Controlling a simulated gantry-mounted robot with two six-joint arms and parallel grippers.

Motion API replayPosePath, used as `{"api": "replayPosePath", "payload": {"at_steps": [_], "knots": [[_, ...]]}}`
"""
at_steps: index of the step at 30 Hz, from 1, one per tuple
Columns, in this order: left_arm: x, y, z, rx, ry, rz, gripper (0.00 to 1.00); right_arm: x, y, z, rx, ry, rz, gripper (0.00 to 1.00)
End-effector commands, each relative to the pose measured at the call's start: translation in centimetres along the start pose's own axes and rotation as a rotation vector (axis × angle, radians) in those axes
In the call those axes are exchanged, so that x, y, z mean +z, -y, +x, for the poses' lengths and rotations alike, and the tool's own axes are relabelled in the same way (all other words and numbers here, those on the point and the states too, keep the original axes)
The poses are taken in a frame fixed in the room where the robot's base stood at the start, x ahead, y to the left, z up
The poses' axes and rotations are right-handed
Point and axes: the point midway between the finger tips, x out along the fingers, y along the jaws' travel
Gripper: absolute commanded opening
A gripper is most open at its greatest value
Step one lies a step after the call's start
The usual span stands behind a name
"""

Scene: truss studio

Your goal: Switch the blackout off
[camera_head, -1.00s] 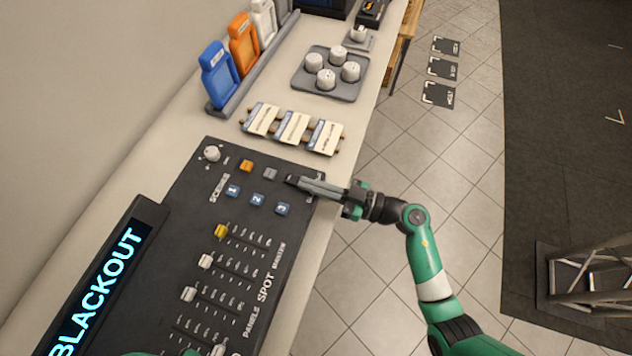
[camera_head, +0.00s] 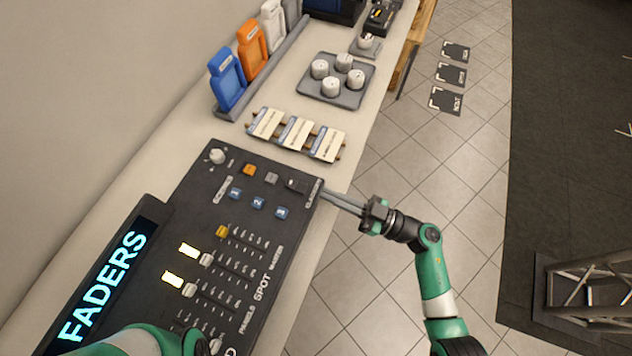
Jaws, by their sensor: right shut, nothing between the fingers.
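The lighting console (camera_head: 265,160) lies on the table, with its screen (camera_head: 105,285) lit and reading FADERS. A dark switch (camera_head: 296,186) sits near the console's far right corner, beside a small label along the edge that is hard to read. My right gripper (camera_head: 326,196) is shut and empty, its fingertips at the console's right edge just right of the switch. They look apart from the switch. Part of my left arm shows at the bottom left over the console; its fingers do not show.
Two yellow-white lamps (camera_head: 188,250) glow beside the faders. Beyond the console are a rack of cards (camera_head: 297,133), a grey tray (camera_head: 352,97) with several white knobs, and blue, orange and white bottle-shaped pieces (camera_head: 227,82). Open tiled floor lies right of the table.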

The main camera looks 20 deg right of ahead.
Motion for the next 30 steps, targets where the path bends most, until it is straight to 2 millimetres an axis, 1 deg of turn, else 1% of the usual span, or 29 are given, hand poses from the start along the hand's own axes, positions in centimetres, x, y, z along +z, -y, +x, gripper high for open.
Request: {"api": "replayPosePath", "payload": {"at_steps": [1, 3, 6, 9, 13, 26, 29, 30], "knots": [[-0.2, 0.0, 0.2, 0.0, 0.0, 0.0, 0.5, 0.1, -0.1, -1.2, 0.006, 0.001, 0.002, 0.0], [-0.3, 0.0, 0.3, 0.0, 0.0, 0.0, 0.5, 0.4, -0.1, -2.6, 0.006, 0.0, 0.001, 0.0], [-0.3, 0.0, 0.3, 0.0, 0.0, 0.0, 0.5, 0.7, -0.1, -4.1, 0.004, 0.0, 0.001, 0.0], [-0.4, 0.0, 0.4, 0.0, -0.001, 0.0, 0.5, 0.9, -0.1, -5.0, 0.002, -0.001, 0.0, 0.0], [-0.4, 0.0, 0.4, 0.0, -0.001, 0.0, 0.5, 0.9, 0.0, -5.3, -0.001, -0.001, -0.001, 0.0], [-0.4, 0.0, 0.4, 0.0, -0.001, 0.0, 0.5, 0.9, 0.0, -5.3, -0.001, -0.001, -0.001, 0.0], [-0.4, 0.0, 0.4, 0.0, -0.001, 0.0, 0.5, 1.0, 0.1, -5.2, -0.004, -0.001, 0.0, 0.0], [-0.4, 0.0, 0.4, 0.0, -0.001, 0.0, 0.5, 0.9, 0.4, -4.8, -0.016, -0.001, 0.0, 0.0]]}}
